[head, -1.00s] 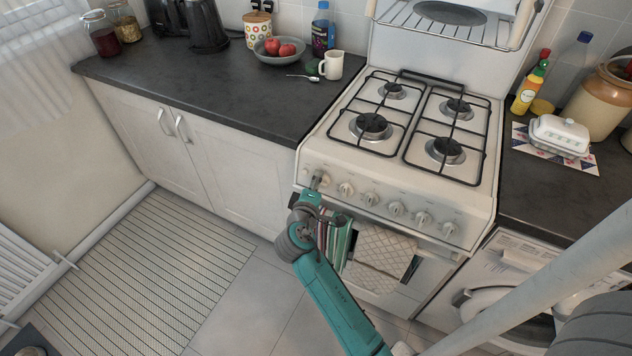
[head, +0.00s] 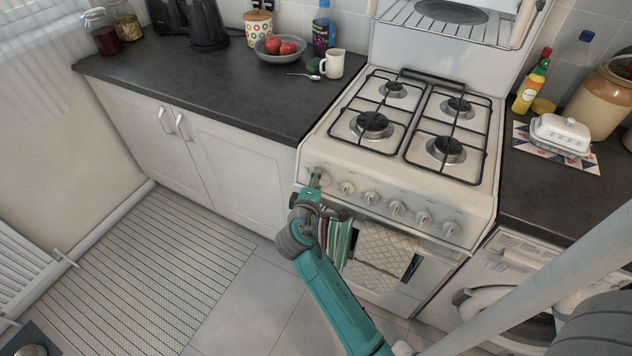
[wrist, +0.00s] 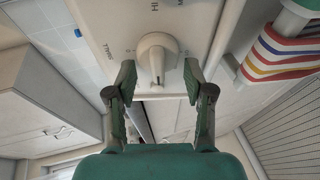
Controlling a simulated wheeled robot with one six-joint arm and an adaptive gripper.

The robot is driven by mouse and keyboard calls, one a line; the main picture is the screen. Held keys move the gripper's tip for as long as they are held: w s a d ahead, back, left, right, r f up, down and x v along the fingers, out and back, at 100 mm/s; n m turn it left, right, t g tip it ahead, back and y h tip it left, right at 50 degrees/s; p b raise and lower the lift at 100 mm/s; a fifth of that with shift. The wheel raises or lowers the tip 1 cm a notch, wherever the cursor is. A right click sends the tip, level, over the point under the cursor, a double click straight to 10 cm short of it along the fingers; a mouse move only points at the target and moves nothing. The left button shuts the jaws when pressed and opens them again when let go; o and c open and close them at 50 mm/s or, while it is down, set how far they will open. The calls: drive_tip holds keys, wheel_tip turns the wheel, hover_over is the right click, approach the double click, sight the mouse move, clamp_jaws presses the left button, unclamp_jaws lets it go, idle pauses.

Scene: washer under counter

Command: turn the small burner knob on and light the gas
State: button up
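The small burner knob (wrist: 158,58) is cream-white and stands out from the cooker's front panel. The label "SMALL" is printed beside it in the wrist view. My gripper (wrist: 159,76) is open, with one fingertip on each side of the knob and a narrow gap showing on both sides. In the head view my gripper (head: 314,182) is at the left end of the knob row and partly covers this knob. The white cooker (head: 330,150) has several burners under black grates; I see no flame on them.
Several more knobs run to the right, the nearest one (head: 346,188) close by. A striped towel (head: 338,240) and a quilted cloth (head: 380,255) hang below the panel. The worktop (head: 200,90) lies to the left, above white cupboards.

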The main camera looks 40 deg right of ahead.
drive_tip(key=shift+a, duration=0.1)
drive_tip(key=v, duration=1.2)
clamp_jaws()
drive_tip(key=shift+f, duration=0.1)
idle(1.3)
